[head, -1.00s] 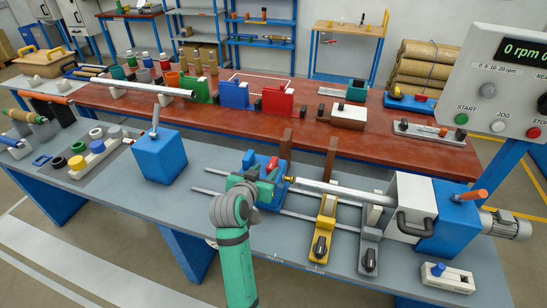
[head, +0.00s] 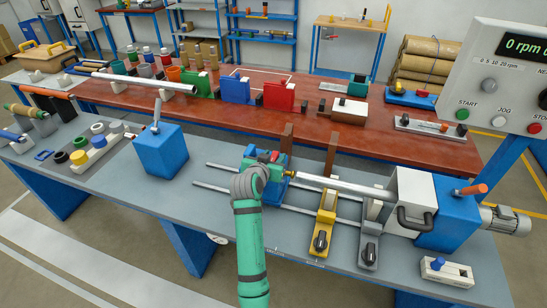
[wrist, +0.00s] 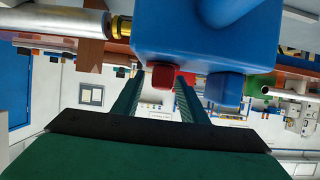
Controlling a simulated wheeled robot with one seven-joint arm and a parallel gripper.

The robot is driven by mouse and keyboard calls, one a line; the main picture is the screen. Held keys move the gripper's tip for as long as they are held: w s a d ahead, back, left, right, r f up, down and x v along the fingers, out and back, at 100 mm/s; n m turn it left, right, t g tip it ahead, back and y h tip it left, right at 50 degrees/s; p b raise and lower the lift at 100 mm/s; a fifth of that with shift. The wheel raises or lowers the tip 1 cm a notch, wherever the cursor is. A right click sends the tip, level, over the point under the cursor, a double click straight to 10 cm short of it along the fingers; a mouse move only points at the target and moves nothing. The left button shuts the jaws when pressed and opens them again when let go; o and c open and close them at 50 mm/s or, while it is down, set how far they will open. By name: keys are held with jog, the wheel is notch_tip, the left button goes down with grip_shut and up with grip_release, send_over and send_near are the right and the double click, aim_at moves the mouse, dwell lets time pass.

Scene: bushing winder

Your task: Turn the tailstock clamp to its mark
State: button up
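The blue tailstock (head: 251,152) stands on the two rails at the left end of the winder, partly hidden behind my arm and gripper. In the wrist view its blue body (wrist: 220,35) fills the upper middle. The red clamp handle (wrist: 162,77) shows below that body, between my fingertips, with a blue knob (wrist: 225,88) to its right. My gripper (wrist: 161,82) is open, its two fingers on either side of the red handle. I cannot tell whether either finger touches it. No clamp mark can be made out.
A long metal tube (head: 345,187) runs from the tailstock to the white headstock guard (head: 411,190). Yellow (head: 325,220) and grey (head: 370,232) supports cross the rails. A blue block with a lever (head: 160,155) stands left. The bench front is mostly clear.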

grip_shut()
jog(key=shift+n+y, duration=0.4)
jog(key=shift+y, duration=0.1)
jog(key=shift+d+n+t+y, duration=0.2)
jog(key=shift+n+t+y, duration=0.2)
jog(key=shift+n+y, duration=0.65)
jog(key=shift+a+n+y, duration=0.1)
jog(key=shift+n+y, duration=0.75)
jog(key=shift+y, duration=0.3)
jog(key=n+y, duration=0.2)
jog(key=n+g+y, duration=0.1)
jog(key=n+y, duration=0.1)
jog(key=y, duration=0.1)
jog(key=shift+n+g, duration=0.3)
jog(key=n+g+y, duration=0.2)
jog(key=n, duration=0.1)
jog(key=n+g+y, duration=0.3)
jog(key=shift+w+a+r, duration=0.1)
jog(key=shift+n+g+y, duration=0.7)
jog(key=shift+n+g, duration=0.5)
jog(key=shift+s+f+n+g, duration=0.2)
jog(key=shift+n+g, duration=0.1)
